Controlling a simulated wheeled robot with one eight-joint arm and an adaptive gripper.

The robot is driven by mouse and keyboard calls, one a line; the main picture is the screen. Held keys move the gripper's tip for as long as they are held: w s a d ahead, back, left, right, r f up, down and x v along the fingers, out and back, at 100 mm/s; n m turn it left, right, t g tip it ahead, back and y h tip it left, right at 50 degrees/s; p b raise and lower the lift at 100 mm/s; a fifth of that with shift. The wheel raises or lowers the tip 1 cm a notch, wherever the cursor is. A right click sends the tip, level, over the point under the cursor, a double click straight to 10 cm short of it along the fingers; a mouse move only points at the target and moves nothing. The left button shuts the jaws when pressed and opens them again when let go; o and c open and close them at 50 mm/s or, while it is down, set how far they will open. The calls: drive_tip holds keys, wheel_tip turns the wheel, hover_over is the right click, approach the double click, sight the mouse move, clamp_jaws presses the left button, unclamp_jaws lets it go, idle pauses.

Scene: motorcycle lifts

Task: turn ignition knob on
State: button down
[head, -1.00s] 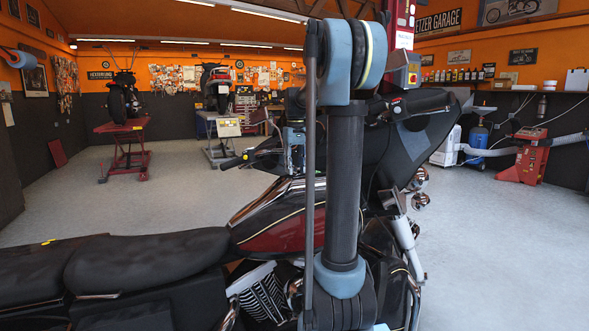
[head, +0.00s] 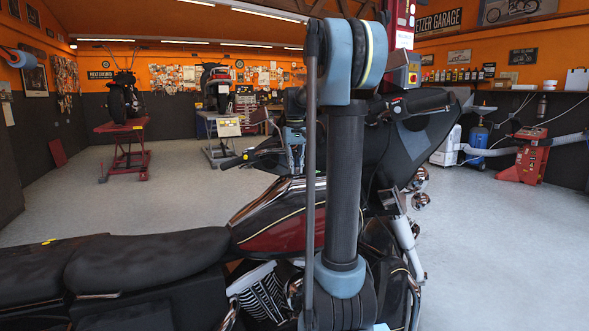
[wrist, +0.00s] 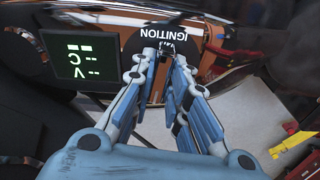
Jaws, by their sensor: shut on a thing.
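The black ignition plate (wrist: 186,32) with white "IGNITION" lettering is at the top middle of the wrist view. It reads tilted, nearly upside down. My gripper (wrist: 167,54) has its two blue-grey fingers closed around the small dark ignition knob (wrist: 168,47) at the plate. The fingertips hide most of the knob, so its exact angle is hard to tell. In the head view, my gripper's blue end shows over the motorcycle's tank area (head: 285,218), partly behind my arm. The knob is not visible there.
A dark display (wrist: 80,60) with green-white marks is left of the plate. A yellow and red object (wrist: 292,143) lies at the lower right of the wrist view. The motorcycle's handlebar (head: 425,103) and black seat (head: 150,260) surround my arm.

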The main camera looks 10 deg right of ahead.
drive_tip(key=m, duration=0.5)
drive_tip(key=shift+h, duration=0.3)
drive_tip(key=m, duration=0.5)
drive_tip(key=shift+a, duration=0.1)
drive_tip(key=shift+m, duration=0.3)
drive_tip(key=c, duration=1.6)
unclamp_jaws()
drive_tip(key=shift+o, duration=0.2)
wheel_tip(320, 180, up, 12)
drive_tip(key=a, duration=0.1)
drive_tip(key=shift+w, duration=0.25)
drive_tip(key=shift+s+a+f, duration=0.1)
